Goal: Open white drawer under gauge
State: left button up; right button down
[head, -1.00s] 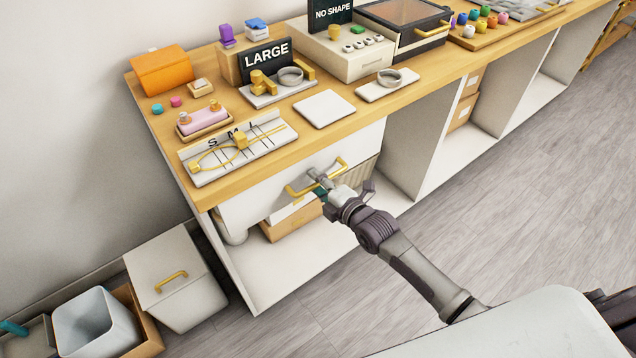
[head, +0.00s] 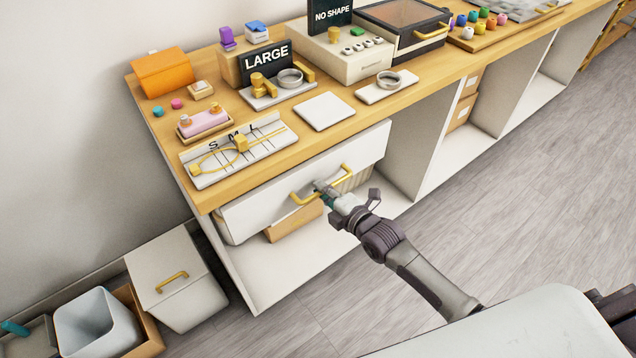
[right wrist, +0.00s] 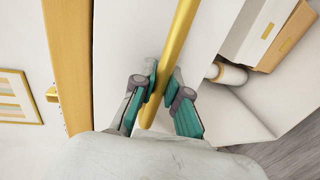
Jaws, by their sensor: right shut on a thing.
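The white drawer (head: 257,207) is under the counter, below the white gauge board (head: 262,143) marked S, M, L. Its front stands a little out from the counter's edge. A yellow bar handle (head: 301,199) runs along the front; it also shows in the right wrist view (right wrist: 181,32). My right gripper (head: 321,187) is shut on the handle near its middle. In the right wrist view its teal-lined fingers (right wrist: 160,86) lie on both sides of the bar. The drawer's inside is hidden. My left gripper is not in view.
The wooden counter (head: 168,128) carries a LARGE sign (head: 267,60), a white plate (head: 325,111) and a ring on a tray (head: 373,94). A white lidded bin (head: 178,290) and an open bin (head: 97,325) stand at lower left. The floor right of my arm is clear.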

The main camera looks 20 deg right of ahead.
jog(key=f+p+v, duration=0.2)
jog(key=p+v, duration=0.1)
jog(key=v, duration=0.7)
jog(key=s+f+p+v, duration=0.1)
jog(key=p+v, duration=0.3)
jog(key=v, duration=0.7)
jog(key=shift+f, duration=0.75)
jog(key=shift+s+d, duration=0.1)
jog(key=shift+d, duration=0.05)
jog(key=c, duration=1.2)
grip_release()
jog(key=v, duration=1.2)
